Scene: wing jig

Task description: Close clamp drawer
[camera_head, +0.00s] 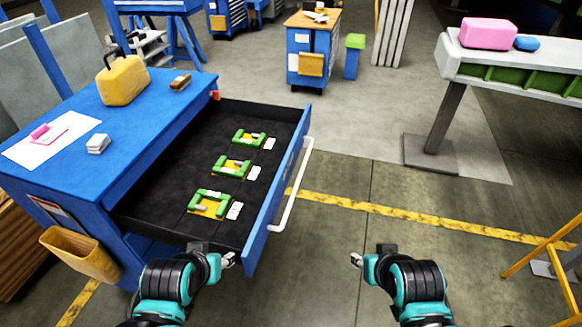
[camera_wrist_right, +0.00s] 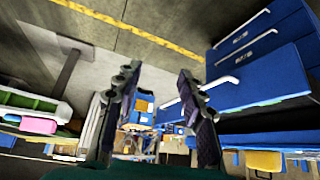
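The clamp drawer (camera_head: 165,205) is pulled out from the blue workbench (camera_head: 150,120). It has a black lining, a blue front and a white bar handle (camera_head: 292,185). Three green clamps with yellow parts lie in it in a row, such as the middle clamp (camera_head: 231,167), with white labels beside them. My left gripper (camera_head: 230,259) is by the drawer's near front corner; whether it touches is unclear, and its fingers are too small to read. My right gripper (camera_head: 356,260) is right of the drawer, apart from the handle. In the right wrist view its fingers (camera_wrist_right: 158,105) are spread with nothing between them.
A yellow canister (camera_head: 123,82), a brush (camera_head: 180,83) and paper lie on the workbench. A wooden bin (camera_head: 78,257) hangs at its near side. A grey table (camera_head: 515,70) stands at right, and yellow rails (camera_head: 548,260) at far right. The floor right of the drawer is clear.

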